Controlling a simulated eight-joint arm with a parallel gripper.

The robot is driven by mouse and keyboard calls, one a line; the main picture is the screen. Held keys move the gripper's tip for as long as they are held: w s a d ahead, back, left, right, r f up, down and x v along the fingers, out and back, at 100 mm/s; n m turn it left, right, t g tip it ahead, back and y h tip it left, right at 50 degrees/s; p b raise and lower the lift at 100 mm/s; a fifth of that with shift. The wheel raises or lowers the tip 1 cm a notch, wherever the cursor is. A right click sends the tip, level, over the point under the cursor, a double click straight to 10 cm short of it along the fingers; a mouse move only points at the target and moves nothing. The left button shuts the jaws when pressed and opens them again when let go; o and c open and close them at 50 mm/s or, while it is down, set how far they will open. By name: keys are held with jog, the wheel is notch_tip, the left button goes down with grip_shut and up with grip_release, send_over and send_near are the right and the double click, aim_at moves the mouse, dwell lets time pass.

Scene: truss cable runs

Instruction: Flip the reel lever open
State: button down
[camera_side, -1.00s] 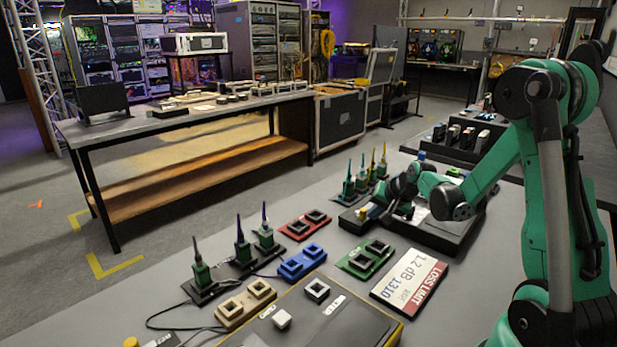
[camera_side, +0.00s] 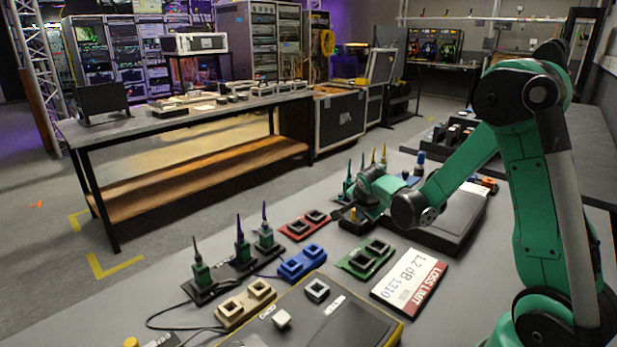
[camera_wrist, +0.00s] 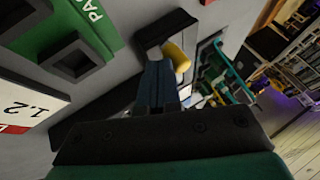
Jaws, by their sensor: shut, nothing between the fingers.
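My gripper (camera_side: 352,214) is shut and empty, low over a small black block (camera_side: 347,224) left of the dark case. In the wrist view, its dark blue fingers (camera_wrist: 158,82) lie together beside a rounded yellow part (camera_wrist: 176,57) set in a black housing (camera_wrist: 166,30). The yellow part may belong to the reel lever; I cannot tell which way the lever lies. The fingers seem very close to it, but contact is unclear. My wrist hides much of this spot in the side view.
A dark case (camera_side: 455,215) lies right of my gripper. Green (camera_side: 366,254), red (camera_side: 303,224) and blue (camera_side: 302,262) socket blocks stand in front and left. A loss-limit card (camera_side: 410,281) lies nearer. Several upright connectors (camera_side: 366,175) stand just behind my gripper.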

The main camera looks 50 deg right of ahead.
jog(key=w+m+g, duration=0.1)
jog(key=m, duration=0.1)
jog(key=w+a+m+g+h, duration=0.1)
jog(key=m, duration=0.1)
jog(key=shift+w+a+m+g, duration=0.1)
jog(key=shift+m+g, duration=0.2)
jog(key=shift+g, duration=0.1)
jog(key=w+m+g, duration=0.1)
jog(key=m, duration=0.1)
jog(key=w+m+g, duration=0.1)
jog(key=m, duration=0.1)
jog(key=shift+w+a+m+g+h, duration=0.1)
jog(key=shift+m+g+h, duration=0.2)
jog(key=shift+g, duration=0.1)
jog(key=shift+w+m, duration=0.3)
jog(key=shift+w, duration=0.1)
jog(key=shift+d, duration=0.2)
jog(key=shift+s+d, duration=0.2)
jog(key=shift+d, duration=0.55)
